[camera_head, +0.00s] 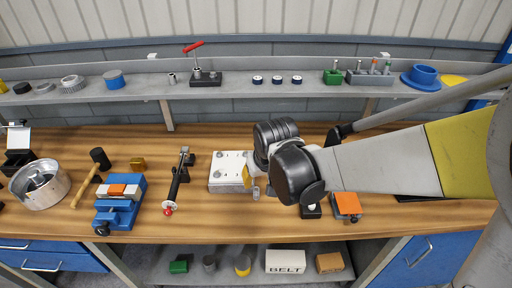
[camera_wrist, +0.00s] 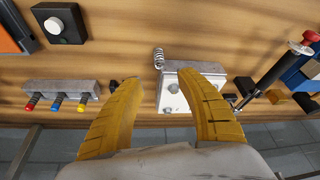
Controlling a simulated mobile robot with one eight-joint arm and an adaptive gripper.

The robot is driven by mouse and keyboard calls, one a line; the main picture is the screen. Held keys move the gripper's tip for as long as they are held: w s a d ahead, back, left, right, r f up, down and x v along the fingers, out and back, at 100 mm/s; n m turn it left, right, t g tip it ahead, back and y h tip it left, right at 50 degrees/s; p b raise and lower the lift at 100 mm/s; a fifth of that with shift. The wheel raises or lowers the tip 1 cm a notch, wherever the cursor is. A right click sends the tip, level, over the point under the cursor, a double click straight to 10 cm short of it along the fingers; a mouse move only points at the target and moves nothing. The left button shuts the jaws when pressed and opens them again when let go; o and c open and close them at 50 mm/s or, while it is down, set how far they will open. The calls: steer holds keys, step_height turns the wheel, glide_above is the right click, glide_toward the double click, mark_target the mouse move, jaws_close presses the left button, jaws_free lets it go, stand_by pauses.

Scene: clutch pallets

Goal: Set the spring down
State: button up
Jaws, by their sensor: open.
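The spring (camera_wrist: 158,58) is a small grey coil. In the wrist view it stands at one corner of the pale grey pallet block (camera_wrist: 192,76); I cannot tell whether it rests on the block or just beside it. The block (camera_head: 226,184) also shows on the bench in the head view, partly covered by my arm. My gripper (camera_wrist: 160,77) is open, its two yellow curved fingers wide apart with nothing held between them. The spring appears beyond the gap between the fingertips. In the head view my wrist hides most of the gripper.
A black clamp tool (camera_head: 176,182), a blue vise (camera_head: 121,207) and a mallet (camera_head: 91,178) lie left of the block. An orange-topped box (camera_head: 347,205) sits to the right. In the wrist view, a rack (camera_wrist: 60,88) with coloured handles is left of the fingers.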

mark_target(256, 189)
steer(key=x, duration=0.3)
steer(key=shift+a+b, duration=0.1)
steer(key=shift+b, duration=0.3)
steer(key=b+x, duration=0.2)
steer(key=x, duration=0.3)
steer(key=shift+f+b, duration=0.35)
steer(key=shift+f, duration=0.05)
steer(key=shift+r, duration=0.1)
steer(key=shift+c, duration=0.5)
jaws_close()
